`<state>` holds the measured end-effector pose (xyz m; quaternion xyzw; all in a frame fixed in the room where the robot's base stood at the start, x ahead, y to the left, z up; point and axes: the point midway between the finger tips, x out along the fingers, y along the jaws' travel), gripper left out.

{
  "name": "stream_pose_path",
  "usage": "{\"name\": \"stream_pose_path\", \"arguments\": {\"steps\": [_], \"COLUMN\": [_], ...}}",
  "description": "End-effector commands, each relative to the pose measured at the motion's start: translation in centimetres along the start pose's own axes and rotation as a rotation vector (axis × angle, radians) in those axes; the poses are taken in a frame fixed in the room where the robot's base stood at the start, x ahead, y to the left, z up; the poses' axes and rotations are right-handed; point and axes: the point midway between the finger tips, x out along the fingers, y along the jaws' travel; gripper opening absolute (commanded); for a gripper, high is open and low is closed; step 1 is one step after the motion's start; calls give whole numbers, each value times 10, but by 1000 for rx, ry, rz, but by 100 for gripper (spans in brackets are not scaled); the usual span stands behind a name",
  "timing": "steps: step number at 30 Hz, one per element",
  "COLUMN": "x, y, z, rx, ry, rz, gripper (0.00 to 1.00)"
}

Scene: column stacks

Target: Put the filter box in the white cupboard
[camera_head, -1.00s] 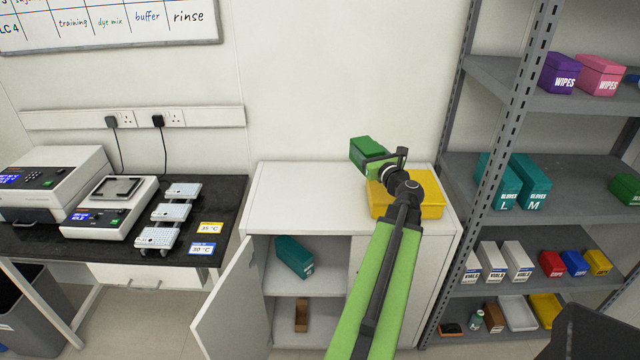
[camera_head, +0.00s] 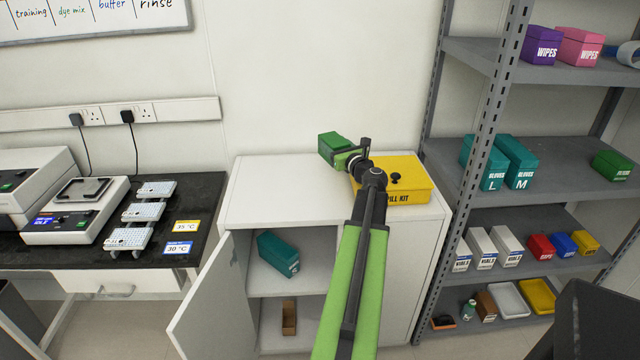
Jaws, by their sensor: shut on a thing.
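My gripper (camera_head: 348,157) is shut on a dark green box (camera_head: 332,144), which I take to be the filter box. It holds the box, slightly tilted, over the top of the white cupboard (camera_head: 270,195). Whether the box touches the top cannot be told, and its label is not readable. The cupboard's left door (camera_head: 212,305) stands open. Inside, a teal box (camera_head: 278,254) lies on the upper shelf and a small brown box (camera_head: 289,318) stands below. My arm hides part of the cupboard's right front.
A yellow spill kit (camera_head: 410,188) sits on the cupboard top, close to my arm. The open door juts forward. A grey rack (camera_head: 470,115) of boxes stands close on the right, with another green box (camera_head: 610,165). A black bench (camera_head: 205,205) with lab devices is on the left.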

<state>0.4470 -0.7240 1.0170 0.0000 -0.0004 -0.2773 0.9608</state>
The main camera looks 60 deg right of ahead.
Motion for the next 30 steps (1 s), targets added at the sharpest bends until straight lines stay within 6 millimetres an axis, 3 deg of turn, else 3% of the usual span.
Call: {"name": "stream_pose_path", "arguments": {"steps": [1, 6, 12, 18, 26, 30], "x": [2, 11, 20, 21, 21, 21], "y": [18, 61, 92, 95, 95, 95], "z": [-18, -45, -59, -60, -102, -99], "rx": [0, 0, 0, 0, 0, 0], "ry": [0, 0, 0, 0, 0, 0], "rz": [4, 4, 2, 1, 2, 2], "gripper": [16, 16, 16, 16, 16, 16]}}
